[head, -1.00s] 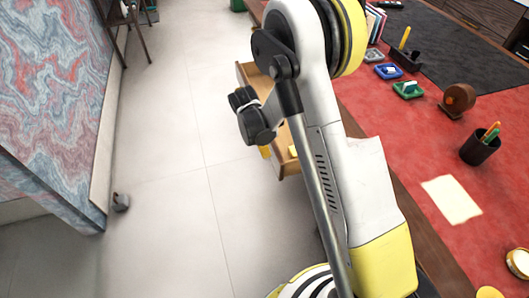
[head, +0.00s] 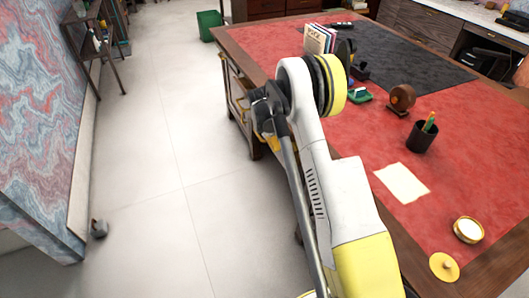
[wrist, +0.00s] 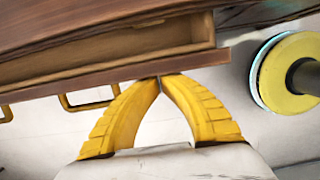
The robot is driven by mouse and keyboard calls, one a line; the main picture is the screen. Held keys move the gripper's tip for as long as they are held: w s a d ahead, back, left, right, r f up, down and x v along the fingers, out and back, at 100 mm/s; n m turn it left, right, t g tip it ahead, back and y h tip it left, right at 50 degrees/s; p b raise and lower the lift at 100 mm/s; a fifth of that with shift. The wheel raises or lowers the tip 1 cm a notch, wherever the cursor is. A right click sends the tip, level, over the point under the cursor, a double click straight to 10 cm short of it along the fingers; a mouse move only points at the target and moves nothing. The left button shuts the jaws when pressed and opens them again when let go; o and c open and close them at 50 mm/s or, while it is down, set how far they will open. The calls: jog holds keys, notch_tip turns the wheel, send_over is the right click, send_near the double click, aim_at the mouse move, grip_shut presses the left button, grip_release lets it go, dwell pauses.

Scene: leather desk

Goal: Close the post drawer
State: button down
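A wooden desk drawer (wrist: 110,42) shows in the wrist view with a gap open along its top, pale wood inside. Its brown front edge (wrist: 45,88) crosses the picture. I cannot read a label marking it as the post drawer. My gripper (wrist: 161,77) has its two yellow fingers together at the tips, with nothing seen between them. The tips are at the drawer's front edge; whether they touch it is unclear. In the head view my gripper (head: 273,143) is beside the desk's left side, partly hidden by my arm. The drawer fronts (head: 237,92) there are partly hidden too.
Yellow pull handles (wrist: 86,101) show below the front edge. Tiled floor (head: 150,170) is clear at left; a green bin (head: 209,26) stands behind.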

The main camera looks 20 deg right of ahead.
jog(key=shift+d, duration=0.65)
